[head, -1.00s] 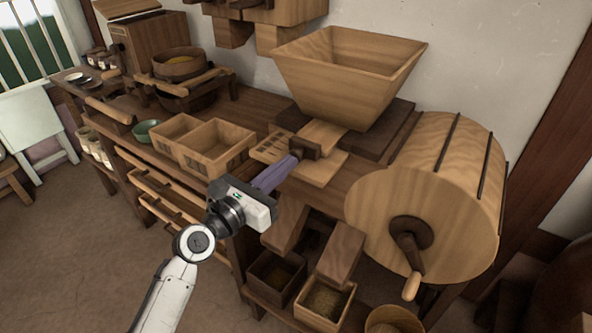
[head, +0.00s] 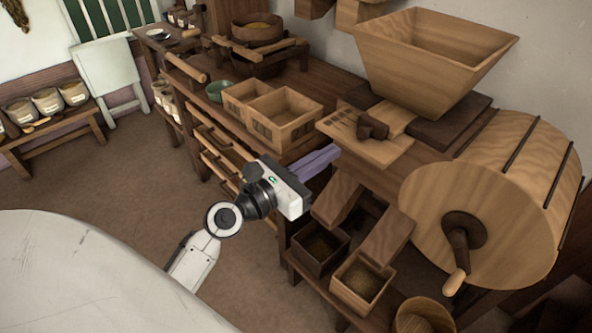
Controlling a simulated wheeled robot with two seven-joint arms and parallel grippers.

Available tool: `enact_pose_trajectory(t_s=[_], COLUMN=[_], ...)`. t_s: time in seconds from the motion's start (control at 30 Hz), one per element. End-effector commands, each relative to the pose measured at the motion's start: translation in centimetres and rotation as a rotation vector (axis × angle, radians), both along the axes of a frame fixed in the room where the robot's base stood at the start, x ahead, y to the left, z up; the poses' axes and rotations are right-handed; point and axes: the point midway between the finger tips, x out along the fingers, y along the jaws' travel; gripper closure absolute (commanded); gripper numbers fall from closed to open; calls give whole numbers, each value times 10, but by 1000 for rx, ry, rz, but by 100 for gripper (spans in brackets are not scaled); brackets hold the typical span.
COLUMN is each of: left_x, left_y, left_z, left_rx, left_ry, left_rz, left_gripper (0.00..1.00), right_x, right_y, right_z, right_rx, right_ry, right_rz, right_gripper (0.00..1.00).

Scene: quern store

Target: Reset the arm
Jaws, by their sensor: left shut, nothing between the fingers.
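My left gripper (head: 325,158) comes in from the lower left on a white arm. Its purple-grey fingers are shut with nothing between them. They show in front of the bench edge, just below the wooden slatted board with a dark knob (head: 372,127) under the hopper. A gap shows between the fingertips and that knob. My right gripper is out of view.
A winnowing machine with a wooden drum (head: 480,215) and crank (head: 457,262) stands at the right. A large hopper (head: 432,60) and a divided wooden box (head: 284,118) sit on the bench. Grain boxes (head: 362,282) stand below. The floor (head: 120,175) at the left is clear.

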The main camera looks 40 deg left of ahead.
Motion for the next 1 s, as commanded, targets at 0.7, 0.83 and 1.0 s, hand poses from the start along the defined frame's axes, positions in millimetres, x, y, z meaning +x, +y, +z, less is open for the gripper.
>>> enact_pose_trajectory(t_s=[0.7, 0.83, 1.0], left_x=[-68, -72, -91], left_y=[16, 7, -19], left_z=[-5, -29, -98], left_rx=[23, 228, 837], left_ry=[3, 13, 16], left_rz=[-2, -15, -119], left_gripper=[100, 100, 100], right_x=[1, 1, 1], right_y=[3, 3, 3], right_z=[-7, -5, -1], right_rx=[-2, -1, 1], right_ry=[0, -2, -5], right_rz=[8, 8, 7], right_gripper=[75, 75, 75])
